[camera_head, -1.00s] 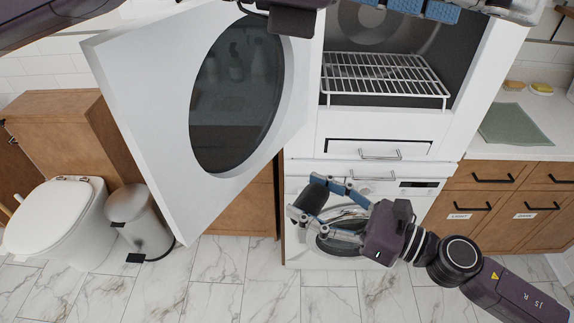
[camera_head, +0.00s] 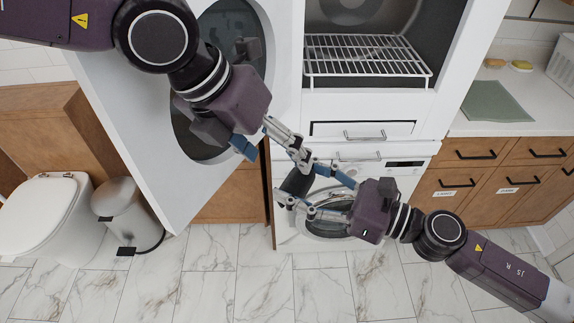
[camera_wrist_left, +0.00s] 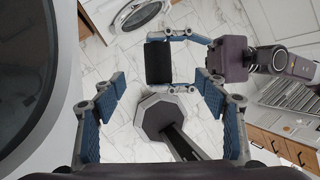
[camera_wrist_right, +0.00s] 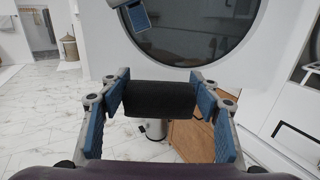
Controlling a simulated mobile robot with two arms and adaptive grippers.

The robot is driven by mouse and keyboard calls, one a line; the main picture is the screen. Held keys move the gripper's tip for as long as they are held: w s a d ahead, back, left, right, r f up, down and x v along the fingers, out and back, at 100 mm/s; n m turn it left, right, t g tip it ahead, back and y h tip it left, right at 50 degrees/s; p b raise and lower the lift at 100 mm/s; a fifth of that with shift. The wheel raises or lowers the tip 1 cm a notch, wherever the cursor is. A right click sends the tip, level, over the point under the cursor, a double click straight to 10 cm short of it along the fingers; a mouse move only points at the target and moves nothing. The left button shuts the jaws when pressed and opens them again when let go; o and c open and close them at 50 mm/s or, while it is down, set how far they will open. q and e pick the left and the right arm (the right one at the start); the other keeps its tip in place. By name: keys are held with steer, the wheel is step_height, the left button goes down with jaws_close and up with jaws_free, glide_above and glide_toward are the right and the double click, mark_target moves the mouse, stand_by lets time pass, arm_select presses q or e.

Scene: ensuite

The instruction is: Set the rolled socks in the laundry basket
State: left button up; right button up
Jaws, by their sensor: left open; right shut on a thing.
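The rolled socks, a black roll (camera_head: 295,184), are held between the fingers of my right gripper (camera_head: 302,187), in front of the washing machine. The roll spans the two fingertips in the right wrist view (camera_wrist_right: 160,98). My left gripper (camera_head: 266,150) is open and empty, just above and left of the roll. In the left wrist view the roll (camera_wrist_left: 159,62) shows beyond the open left fingers, apart from them. A white slatted container (camera_head: 562,70) is cut off at the right edge on the counter; I cannot tell whether it is the laundry basket.
The open white door (camera_head: 140,130) with a round dark window stands behind my left arm. A wire rack (camera_head: 365,60) sits in the open dryer cavity above the washing machine (camera_head: 335,215). A pedal bin (camera_head: 128,208) and toilet (camera_head: 45,210) stand left. The marble floor in front is clear.

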mark_target(296, 178)
arm_select(q)
steer(key=x, duration=1.1)
steer(key=shift+d, duration=0.1)
steer(key=shift+r, duration=0.1)
steer(key=c, duration=1.2)
steer(key=shift+c, duration=0.2)
arm_select(e)
steer(key=o, duration=1.2)
steer(key=shift+o, duration=0.2)
steer(key=shift+d, duration=0.15)
